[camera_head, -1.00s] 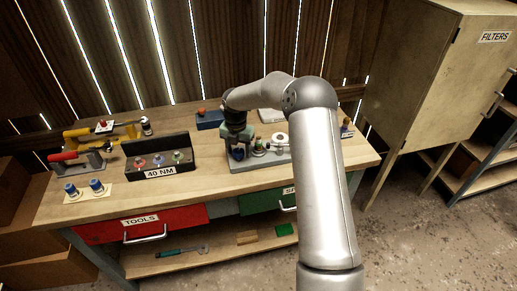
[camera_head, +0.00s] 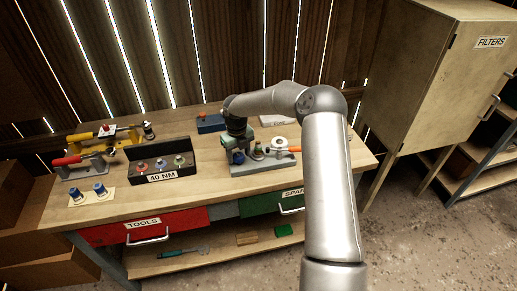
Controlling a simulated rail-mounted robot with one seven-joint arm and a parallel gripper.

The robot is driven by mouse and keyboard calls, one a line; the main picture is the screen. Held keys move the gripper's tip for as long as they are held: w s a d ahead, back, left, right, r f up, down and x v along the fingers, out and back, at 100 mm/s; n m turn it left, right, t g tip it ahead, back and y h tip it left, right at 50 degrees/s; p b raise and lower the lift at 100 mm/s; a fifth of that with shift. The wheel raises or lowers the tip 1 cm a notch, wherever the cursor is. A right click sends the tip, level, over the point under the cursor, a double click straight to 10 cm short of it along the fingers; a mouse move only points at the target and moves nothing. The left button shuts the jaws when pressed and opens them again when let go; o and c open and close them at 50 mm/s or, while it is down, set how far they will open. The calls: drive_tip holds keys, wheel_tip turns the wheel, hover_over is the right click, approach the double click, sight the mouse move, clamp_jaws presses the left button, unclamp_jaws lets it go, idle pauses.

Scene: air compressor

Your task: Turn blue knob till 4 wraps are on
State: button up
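My gripper (camera_head: 237,127) points down at the grey fixture (camera_head: 263,167) on the workbench. Its fingers are at the left part of the fixture, over a blue knob (camera_head: 238,157) that is mostly covered. I cannot tell whether the fingers touch the knob or whether they are open or shut. To the right on the fixture stand a small dark green post (camera_head: 258,152) and a white round spool (camera_head: 279,143). An orange-tipped piece (camera_head: 294,149) shows at the fixture's right. Wraps are too small to count.
A black box labelled 40 NM (camera_head: 162,162) stands left of the fixture. Red-handled (camera_head: 66,160) and yellow-handled (camera_head: 80,137) clamps and two blue knobs on a pad (camera_head: 92,195) are at the far left. The bench front is clear.

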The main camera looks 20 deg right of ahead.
drive_tip(key=shift+r, duration=3)
drive_tip(key=shift+r, duration=0.1)
